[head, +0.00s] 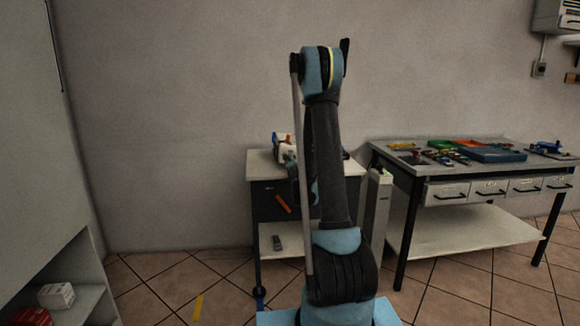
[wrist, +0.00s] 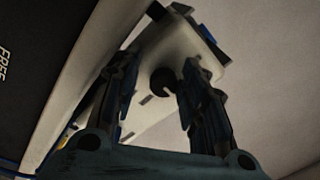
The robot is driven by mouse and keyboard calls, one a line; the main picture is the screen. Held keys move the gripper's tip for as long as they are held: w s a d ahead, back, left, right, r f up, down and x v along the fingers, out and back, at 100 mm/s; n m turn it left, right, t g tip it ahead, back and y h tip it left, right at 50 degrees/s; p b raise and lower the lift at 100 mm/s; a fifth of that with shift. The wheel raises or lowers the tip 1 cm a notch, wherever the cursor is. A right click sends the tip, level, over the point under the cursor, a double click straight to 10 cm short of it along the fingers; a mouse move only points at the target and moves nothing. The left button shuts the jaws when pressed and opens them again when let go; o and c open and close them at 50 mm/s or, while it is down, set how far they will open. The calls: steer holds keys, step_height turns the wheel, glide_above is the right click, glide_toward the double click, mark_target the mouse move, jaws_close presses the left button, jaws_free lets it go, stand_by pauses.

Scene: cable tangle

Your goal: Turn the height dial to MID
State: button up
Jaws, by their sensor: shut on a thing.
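In the wrist view my gripper (wrist: 163,72) has its two dark fingers on either side of a dark round knob (wrist: 162,80), with a small gap between the fingers. The knob stands on a pale, tilted body (wrist: 204,72) with dark corner pieces. I take the knob for the height dial, but no MID mark is readable. A dark panel (wrist: 28,75) at the left edge carries the white word FREE.
A small workbench (head: 262,160) stands behind my arm, with a white device (head: 285,150) on top and an orange handle (head: 284,203) on its dark front. A larger table (head: 400,157) with trays and tools stands right. A grey cabinet (head: 40,120) is left; tiled floor (head: 150,285) between is mostly clear.

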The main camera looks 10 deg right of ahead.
mark_target(291, 146)
steer(key=shift+o, duration=0.5)
steer(key=shift+d, duration=0.3)
steer(key=o, duration=0.6)
steer(key=shift+f, duration=0.1)
steer(key=shift+o, duration=0.2)
steer(key=shift+a, duration=0.2)
steer(key=o, duration=0.6)
steer(key=r, duration=0.8)
steer(key=shift+a+r, duration=0.1)
steer(key=shift+a, duration=0.1)
steer(key=shift+s+r, duration=0.15)
steer(key=shift+r, duration=0.45)
steer(key=c, duration=0.5)
steer(key=shift+w, duration=0.2)
steer(key=shift+c, duration=0.5)
steer(key=shift+r, duration=0.3)
